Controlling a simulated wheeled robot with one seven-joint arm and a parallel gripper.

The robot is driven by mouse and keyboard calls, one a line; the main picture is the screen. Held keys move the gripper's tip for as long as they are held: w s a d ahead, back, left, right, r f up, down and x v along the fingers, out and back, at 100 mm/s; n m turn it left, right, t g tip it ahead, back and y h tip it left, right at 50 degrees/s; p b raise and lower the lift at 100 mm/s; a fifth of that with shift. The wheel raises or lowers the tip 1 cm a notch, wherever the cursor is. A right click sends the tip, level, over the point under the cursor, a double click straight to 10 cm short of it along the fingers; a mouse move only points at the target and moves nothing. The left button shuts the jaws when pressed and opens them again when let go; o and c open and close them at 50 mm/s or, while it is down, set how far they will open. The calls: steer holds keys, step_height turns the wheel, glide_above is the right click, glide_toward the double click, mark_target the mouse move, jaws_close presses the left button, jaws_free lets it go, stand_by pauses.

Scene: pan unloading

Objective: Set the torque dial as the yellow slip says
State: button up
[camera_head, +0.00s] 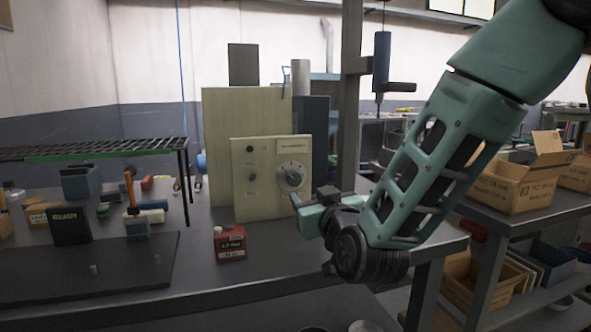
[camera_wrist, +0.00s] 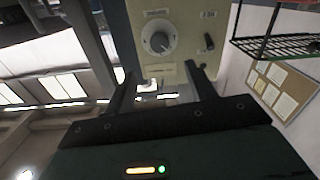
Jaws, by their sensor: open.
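In the wrist view the dial (camera_wrist: 158,42) shows ahead of the fingers, rotated with the camera. Its scale marks and setting are too small to read. My gripper (camera_head: 311,199) is open and empty, just in front of the panel's lower right, below the dial and apart from it. Its two fingers also show in the wrist view (camera_wrist: 160,84). I cannot make out a yellow slip in either view.
A dark mat (camera_head: 130,270) and small items lie further left. A grey post (camera_head: 347,120) rises behind my gripper.

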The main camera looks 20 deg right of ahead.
mark_target(295, 180)
steer(key=w, duration=1.2)
steer(key=shift+w+f+p, duration=0.15)
steer(key=shift+w+p, duration=0.1)
steer(key=shift+p, duration=0.15)
steer(key=c, duration=1)
